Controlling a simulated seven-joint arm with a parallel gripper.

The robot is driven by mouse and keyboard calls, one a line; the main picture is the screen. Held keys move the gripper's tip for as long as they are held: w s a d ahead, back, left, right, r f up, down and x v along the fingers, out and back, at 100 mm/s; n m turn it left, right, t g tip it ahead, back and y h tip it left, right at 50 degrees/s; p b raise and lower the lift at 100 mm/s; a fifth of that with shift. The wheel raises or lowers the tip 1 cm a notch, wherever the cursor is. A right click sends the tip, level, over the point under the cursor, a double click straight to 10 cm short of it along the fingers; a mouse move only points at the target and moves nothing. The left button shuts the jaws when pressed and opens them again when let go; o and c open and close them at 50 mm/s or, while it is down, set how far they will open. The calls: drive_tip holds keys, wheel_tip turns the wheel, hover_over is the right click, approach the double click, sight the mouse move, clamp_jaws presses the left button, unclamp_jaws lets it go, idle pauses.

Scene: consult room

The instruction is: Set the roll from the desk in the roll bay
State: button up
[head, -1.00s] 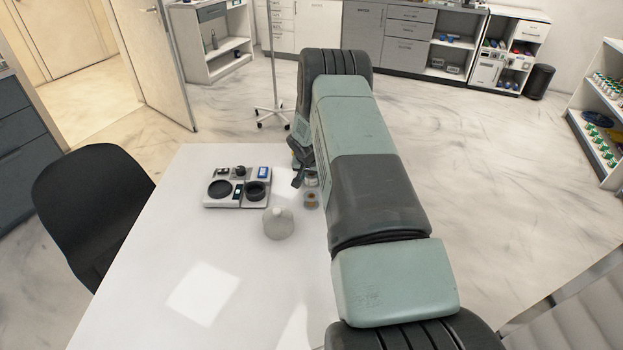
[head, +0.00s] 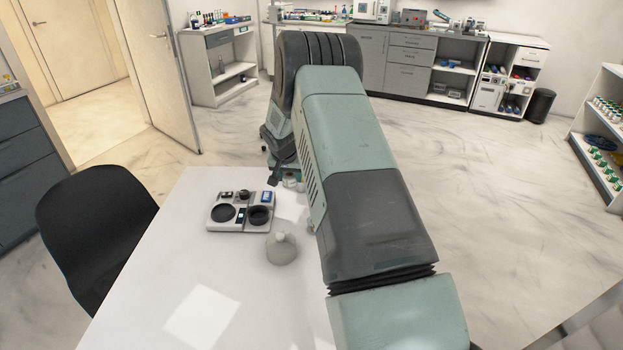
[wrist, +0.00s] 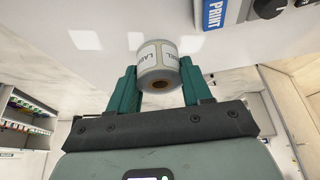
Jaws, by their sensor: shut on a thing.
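A white label roll (wrist: 157,58) with a brown core and printed lettering is between the two green fingers of my gripper (wrist: 160,74) in the wrist view. The fingers are shut on its sides. Whether it touches the desk I cannot tell. In the head view my gripper (head: 275,176) is at the desk's far edge, mostly hidden by my arm. A pale grey unit (head: 232,226) with black round wells and a blue label stands on the desk to its left. Its blue PRINT label (wrist: 212,14) shows at the top of the wrist view. Which well is the roll bay I cannot tell.
A whitish dome with a knob (head: 281,250) stands on the white desk (head: 150,290), just in front of the unit. The desk's front left is clear. A black chair (head: 95,225) is at the left edge. Cabinets line the far wall.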

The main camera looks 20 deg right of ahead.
drive_tip(key=a+n, duration=0.1)
drive_tip(key=a, duration=0.6)
drive_tip(key=w+a+n, duration=0.1)
drive_tip(key=a, duration=0.6)
drive_tip(key=a+n+y, duration=0.1)
drive_tip(key=a, duration=0.6)
drive_tip(key=shift+w+a+f+t, duration=0.1)
drive_tip(key=shift+w+f+t, duration=0.05)
drive_tip(key=shift+w+t, duration=0.2)
drive_tip(key=shift+f, duration=1.95)
drive_tip(key=shift+f, duration=1.05)
drive_tip(key=o, duration=0.9)
drive_tip(key=shift+f, duration=0.1)
drive_tip(key=shift+c, duration=0.6)
drive_tip(key=shift+r, duration=3.7)
